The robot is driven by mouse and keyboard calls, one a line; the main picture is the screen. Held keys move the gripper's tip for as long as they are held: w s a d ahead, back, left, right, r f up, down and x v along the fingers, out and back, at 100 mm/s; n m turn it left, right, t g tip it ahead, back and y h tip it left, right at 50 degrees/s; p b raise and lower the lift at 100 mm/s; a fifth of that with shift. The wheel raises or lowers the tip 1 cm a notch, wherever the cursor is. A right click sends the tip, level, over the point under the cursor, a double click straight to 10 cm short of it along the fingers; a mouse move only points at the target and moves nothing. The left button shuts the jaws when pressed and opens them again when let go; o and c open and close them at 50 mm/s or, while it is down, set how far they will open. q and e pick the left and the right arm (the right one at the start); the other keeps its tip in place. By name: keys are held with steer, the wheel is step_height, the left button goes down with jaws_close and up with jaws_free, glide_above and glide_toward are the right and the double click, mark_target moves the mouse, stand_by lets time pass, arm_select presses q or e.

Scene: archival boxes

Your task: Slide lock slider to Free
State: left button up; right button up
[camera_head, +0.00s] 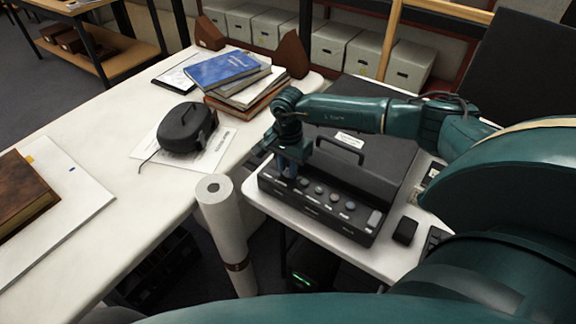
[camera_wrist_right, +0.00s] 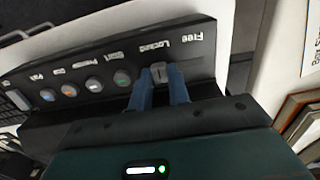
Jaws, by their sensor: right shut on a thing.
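The dark device (camera_head: 345,165) with a handle on top stands on the right-hand white table. Its front panel carries a row of round buttons and a slider. In the right wrist view the panel (camera_wrist_right: 205,45) appears upside down, with the labels "Locked" and "Free" side by side. The small grey lock slider (camera_wrist_right: 160,72) sits at the "Locked" label, away from "Free". My right gripper (camera_wrist_right: 161,88) has its two blue fingers shut on the slider, one on each side. In the head view my right gripper (camera_head: 287,168) is at the panel's left end. My left gripper is not in view.
A white roll (camera_head: 225,235) stands upright in front of the gap between tables. A dark headset-like case (camera_head: 187,128) and a stack of books (camera_head: 243,85) lie on the left table. A small black object (camera_head: 405,231) is right of the device.

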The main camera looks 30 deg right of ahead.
mark_target(276, 169)
jaws_close()
